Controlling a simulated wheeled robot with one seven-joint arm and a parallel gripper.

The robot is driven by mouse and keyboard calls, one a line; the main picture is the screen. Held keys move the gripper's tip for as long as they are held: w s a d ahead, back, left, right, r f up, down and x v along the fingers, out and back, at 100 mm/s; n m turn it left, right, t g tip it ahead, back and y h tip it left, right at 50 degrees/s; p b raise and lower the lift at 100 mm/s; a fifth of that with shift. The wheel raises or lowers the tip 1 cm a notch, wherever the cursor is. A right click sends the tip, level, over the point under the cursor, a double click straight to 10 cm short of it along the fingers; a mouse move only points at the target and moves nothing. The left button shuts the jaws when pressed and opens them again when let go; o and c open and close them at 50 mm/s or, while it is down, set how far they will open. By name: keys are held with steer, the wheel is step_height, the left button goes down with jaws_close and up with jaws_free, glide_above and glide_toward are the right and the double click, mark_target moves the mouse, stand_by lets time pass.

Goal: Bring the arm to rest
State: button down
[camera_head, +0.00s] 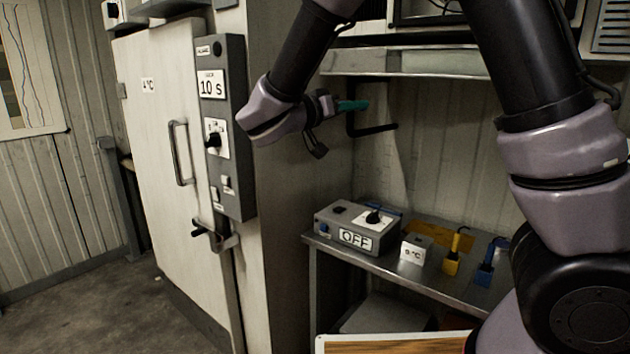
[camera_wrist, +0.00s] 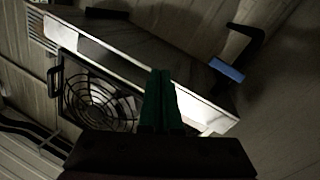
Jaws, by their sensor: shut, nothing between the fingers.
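My arm reaches in from the upper right of the head view and folds down toward the cold-room door. My gripper (camera_head: 352,105) has green fingers and hangs in the air, pointing right, in front of the wall below the metal shelf. In the wrist view my gripper (camera_wrist: 161,75) shows its two green fingers side by side, closed together with nothing between them. It appears to touch nothing, though its distance from the black bracket behind it is hard to judge.
A white door (camera_head: 150,150) with a grey control panel (camera_head: 226,190) stands left. A metal bench (camera_head: 400,270) holds a grey box marked OFF (camera_head: 350,226), a small 9 °C box (camera_head: 413,250), and yellow (camera_head: 452,262) and blue (camera_head: 485,274) tools. A shelf (camera_head: 410,63) runs above. The left floor is clear.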

steer(key=s+d+f+n+g+y, duration=0.15)
steer(key=s+d+g+y, duration=0.35)
steer(key=d, duration=0.5)
steer(key=s+d+f+g+y, duration=0.3)
steer(key=s+d+g, duration=0.2)
steer(key=s+d, duration=0.3)
steer(key=s+a+r+t+y, duration=0.2)
steer(key=s+r+t+y, duration=0.2)
steer(key=y, duration=0.4)
steer(key=shift+s+a+r+n+t, duration=0.15)
steer(key=shift+s+r+n+t, duration=0.25)
steer(key=shift+t, duration=0.4)
steer(key=shift+w, duration=0.1)
